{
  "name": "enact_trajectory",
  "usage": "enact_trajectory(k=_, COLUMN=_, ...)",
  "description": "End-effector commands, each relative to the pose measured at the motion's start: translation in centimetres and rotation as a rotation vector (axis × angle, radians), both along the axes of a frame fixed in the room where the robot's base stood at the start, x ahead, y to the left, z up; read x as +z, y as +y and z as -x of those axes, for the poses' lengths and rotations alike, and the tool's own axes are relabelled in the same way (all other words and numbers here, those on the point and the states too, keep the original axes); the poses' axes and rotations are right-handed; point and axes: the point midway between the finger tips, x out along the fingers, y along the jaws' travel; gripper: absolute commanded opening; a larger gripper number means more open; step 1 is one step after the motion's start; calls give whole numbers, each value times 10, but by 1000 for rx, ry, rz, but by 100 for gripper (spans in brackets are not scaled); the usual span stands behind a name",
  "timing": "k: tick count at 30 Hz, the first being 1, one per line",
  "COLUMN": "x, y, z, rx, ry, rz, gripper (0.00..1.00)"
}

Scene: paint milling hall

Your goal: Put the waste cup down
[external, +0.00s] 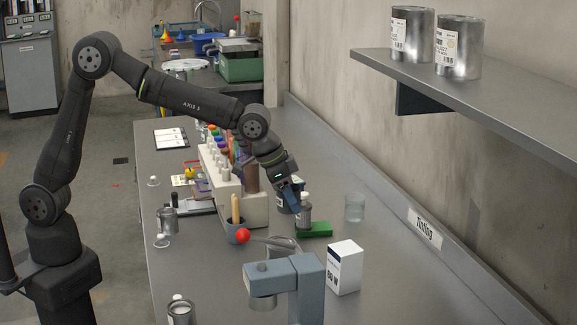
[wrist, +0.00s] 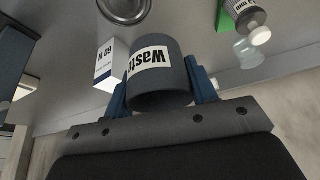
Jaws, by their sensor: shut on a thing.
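The waste cup is a dark grey cylinder with a white "Waste" label. In the wrist view the waste cup (wrist: 172,83) sits between the two blue fingers of my gripper (wrist: 160,80), which is shut on it. The label appears upside down there. In the external view my gripper (external: 291,197) is over the bench behind the green block, and the cup (external: 283,207) is partly hidden by the fingers. I cannot tell whether the cup's base touches the bench.
Bench beyond the glass is clear.

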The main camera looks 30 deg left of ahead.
Motion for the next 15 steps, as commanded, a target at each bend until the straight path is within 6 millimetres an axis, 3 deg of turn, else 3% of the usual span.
enact_trajectory(k=6, x=-8, y=-55, z=-44, rx=0, ry=1, rz=1, gripper=30)
enact_trajectory(k=15, x=-26, y=-111, z=-95, rx=-7, ry=5, rz=2, gripper=30)
